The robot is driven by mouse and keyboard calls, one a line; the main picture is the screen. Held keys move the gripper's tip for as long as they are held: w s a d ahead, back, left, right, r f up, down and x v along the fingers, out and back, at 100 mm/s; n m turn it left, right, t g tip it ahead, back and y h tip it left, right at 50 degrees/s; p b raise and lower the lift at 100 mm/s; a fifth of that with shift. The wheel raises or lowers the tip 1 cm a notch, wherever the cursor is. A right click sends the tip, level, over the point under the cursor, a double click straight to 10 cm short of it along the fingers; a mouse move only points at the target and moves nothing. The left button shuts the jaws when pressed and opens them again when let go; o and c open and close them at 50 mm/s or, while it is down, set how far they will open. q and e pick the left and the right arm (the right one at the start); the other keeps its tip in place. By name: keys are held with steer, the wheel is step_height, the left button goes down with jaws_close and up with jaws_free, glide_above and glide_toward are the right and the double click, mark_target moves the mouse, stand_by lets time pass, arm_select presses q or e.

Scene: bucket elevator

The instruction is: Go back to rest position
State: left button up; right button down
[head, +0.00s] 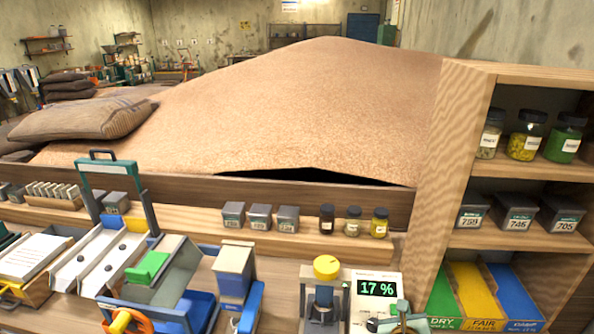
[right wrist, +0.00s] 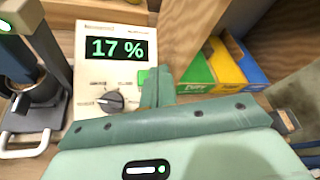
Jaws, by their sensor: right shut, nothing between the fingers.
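My right gripper (head: 401,312) shows at the bottom edge of the head view, in front of a white meter. In the right wrist view its pale green fingers (right wrist: 157,88) are together, with nothing between them. The meter (right wrist: 92,76) has a dark knob and a lit display reading 17 %; in the head view the meter (head: 377,287) stands right of a device with a yellow knob. The fingers are near the meter's right side; I cannot tell whether they touch it. My left gripper is not in view.
A wooden shelf (head: 452,150) with jars stands at the right, above green, yellow and blue bins (head: 475,290). A grain heap (head: 290,110) fills the back behind a ledge with small tins. Trays and a blue device (head: 233,270) crowd the bench's left and middle.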

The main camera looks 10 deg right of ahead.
steer(key=s+a+r+m+g+y, duration=0.1)
steer(key=s+r+m+g, duration=0.2)
steer(key=s+m, duration=1.1)
steer(key=s+a+r+m+g+y, duration=0.1)
steer(key=s+a+r+m+g, duration=0.2)
steer(key=s+m, duration=1.05)
steer(key=s+a+f+m+g+y+b, duration=0.1)
steer(key=s+a+f+y+b, duration=0.1)
steer(key=f, duration=1.3)
steer(key=s+a+f+m+g+y+b, duration=0.1)
steer(key=a+f+g+b, duration=0.15)
steer(key=f, duration=1.35)
steer(key=s+d+f+m+g+y+b, duration=0.1)
steer(key=s+f+m+g+b, duration=0.1)
steer(key=s+f, duration=1.5)
steer(key=shift+s+d+f+m+y+b, duration=0.15)
steer(key=shift+s+f+m+y+b, duration=0.25)
steer(key=shift+s+b, duration=0.6)
steer(key=shift+s, duration=0.1)
